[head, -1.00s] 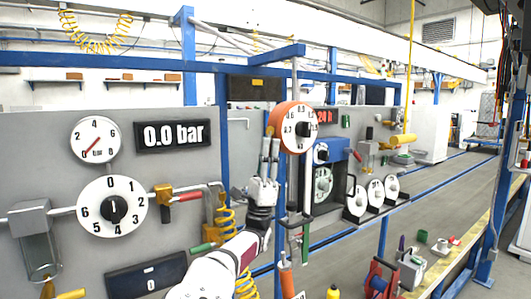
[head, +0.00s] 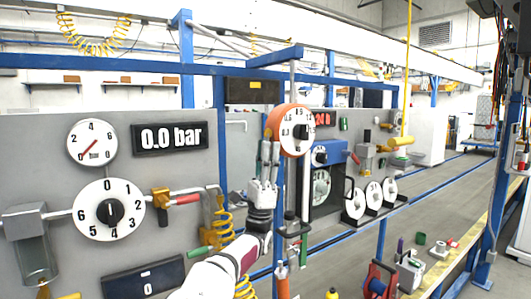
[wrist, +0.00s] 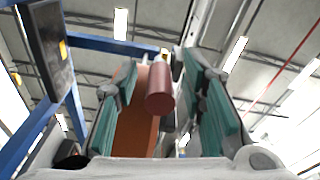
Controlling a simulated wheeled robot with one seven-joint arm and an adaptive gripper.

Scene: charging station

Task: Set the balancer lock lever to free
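The balancer (head: 296,131) is an orange drum with a white numbered dial and black knob, hanging from the blue frame. In the wrist view its orange body (wrist: 136,128) stands behind a dull red cylindrical grip (wrist: 159,92), which looks like the lock lever's end. My gripper (head: 270,144) is raised just left of and below the dial, fingers pointing up. In the wrist view my gripper (wrist: 160,95) is open, with a teal-padded finger on each side of the red grip. I see no clear contact. The lever's pivot and markings are hidden.
A blue upright and overhead beam (head: 262,58) are close to my gripper. A dark box (head: 251,91) hangs above left. A blue device (head: 328,155) is just right. The grey panel with a pressure gauge (head: 92,142) and selector dial (head: 109,210) fills the left.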

